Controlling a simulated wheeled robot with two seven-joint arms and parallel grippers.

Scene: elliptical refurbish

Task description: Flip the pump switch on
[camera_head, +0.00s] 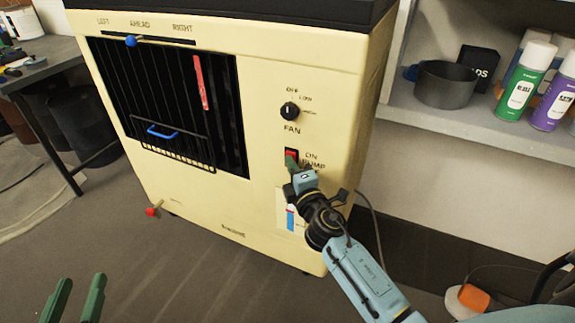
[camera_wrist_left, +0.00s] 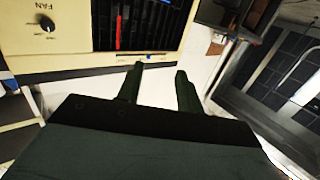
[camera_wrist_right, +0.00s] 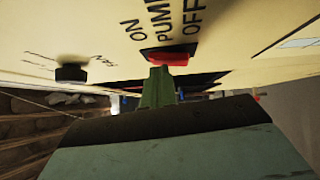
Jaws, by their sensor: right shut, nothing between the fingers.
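The red pump switch (camera_head: 291,155) is set in a black frame on the front of the cream cooler (camera_head: 260,55), below the fan knob.
The fan knob (camera_head: 289,111) is just above the switch. A grille with a blue handle (camera_head: 162,132) fills the cooler's left front. A shelf (camera_head: 430,120) with spray cans stands at right. A dark table (camera_head: 45,65) is at left. The floor before the cooler is clear.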

